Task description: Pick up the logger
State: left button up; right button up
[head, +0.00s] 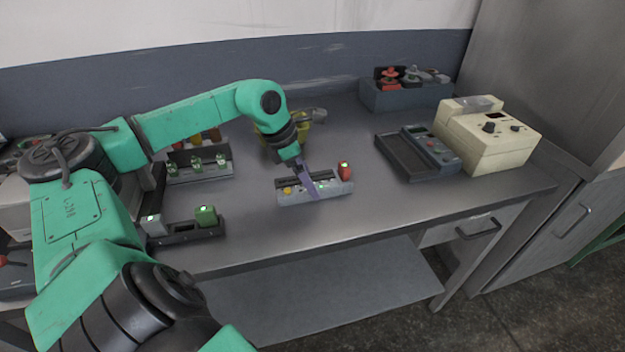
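Several small block-shaped devices with lit faces look like loggers; I cannot tell which one is meant. A green one (206,215) and a pale grey one (153,224) stand in a dark rack (185,235) at the table's front left. A red one (345,171) stands at the right end of a grey rack (320,195). My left gripper (308,183) points down at the middle of this grey rack, left of the red device. Its purple finger part overlaps the rack; its opening and any contact are unclear. My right gripper is out of view.
To the right are an empty dark tray (400,158), a grey-blue panel device and a cream instrument (495,145). A blue-grey bin (405,97) stands behind. The tabletop's front middle is clear.

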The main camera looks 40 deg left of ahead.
pick_arm(q)
jog(key=shift+w+f, duration=0.3)
jog(key=shift+f, duration=0.4)
jog(key=shift+d, duration=0.1)
jog(key=c, duration=1.3)
jog(key=shift+r, duration=0.1)
grip_shut()
jog(key=shift+r, duration=0.1)
